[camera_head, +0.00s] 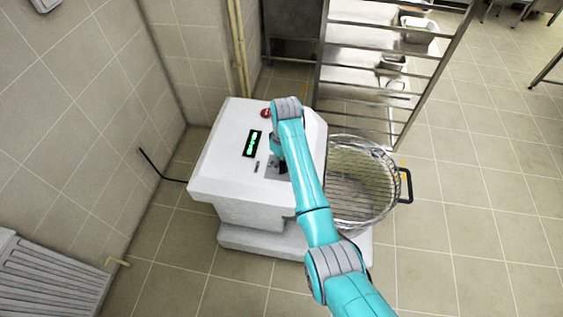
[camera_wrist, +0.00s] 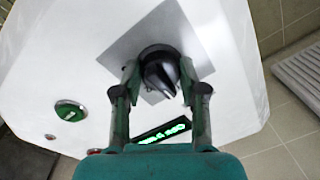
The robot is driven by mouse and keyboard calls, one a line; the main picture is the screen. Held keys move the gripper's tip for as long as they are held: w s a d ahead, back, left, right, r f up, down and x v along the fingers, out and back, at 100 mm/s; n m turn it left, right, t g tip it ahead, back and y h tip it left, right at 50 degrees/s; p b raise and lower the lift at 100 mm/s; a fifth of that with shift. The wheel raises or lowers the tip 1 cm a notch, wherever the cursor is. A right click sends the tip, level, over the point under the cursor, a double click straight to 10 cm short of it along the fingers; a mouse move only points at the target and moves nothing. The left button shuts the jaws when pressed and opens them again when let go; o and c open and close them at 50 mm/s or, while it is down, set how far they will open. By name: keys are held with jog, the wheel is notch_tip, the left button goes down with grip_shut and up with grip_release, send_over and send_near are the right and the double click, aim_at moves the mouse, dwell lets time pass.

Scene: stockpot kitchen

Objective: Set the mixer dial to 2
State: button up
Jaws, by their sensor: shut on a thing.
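The mixer (camera_head: 222,150) is a white machine in the middle of the head view. Its black dial (camera_wrist: 159,72) sits on a grey plate (camera_wrist: 122,48) in the wrist view, with a pale pointer line on the knob. My gripper (camera_wrist: 160,85) is shut on the dial, with one finger on each side of it. In the head view my arm hides most of the dial and the gripper. A green lit display (camera_head: 252,143) is on the mixer top; it also shows in the wrist view (camera_wrist: 163,133), too blurred to read. Any dial numbers are not legible.
A green button (camera_wrist: 70,111) and a red button (camera_head: 266,113) are on the mixer. A wire-guarded bowl (camera_head: 362,185) with a black handle stands at its right. A metal rack (camera_head: 385,60) is behind. Open tiled floor lies to the right.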

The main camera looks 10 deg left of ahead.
jog(key=shift+m, duration=0.3)
jog(key=m, duration=1.1)
jog(key=shift+s+t, duration=0.15)
jog(key=shift+t, duration=0.15)
dwell(0.5)
jog(key=o, duration=1.1)
jog(key=shift+o, duration=0.2)
jog(key=shift+d+r, duration=0.15)
jog(key=shift+r, duration=1.7)
jog(key=shift+d+r, duration=0.1)
jog(key=shift+r, duration=1.75)
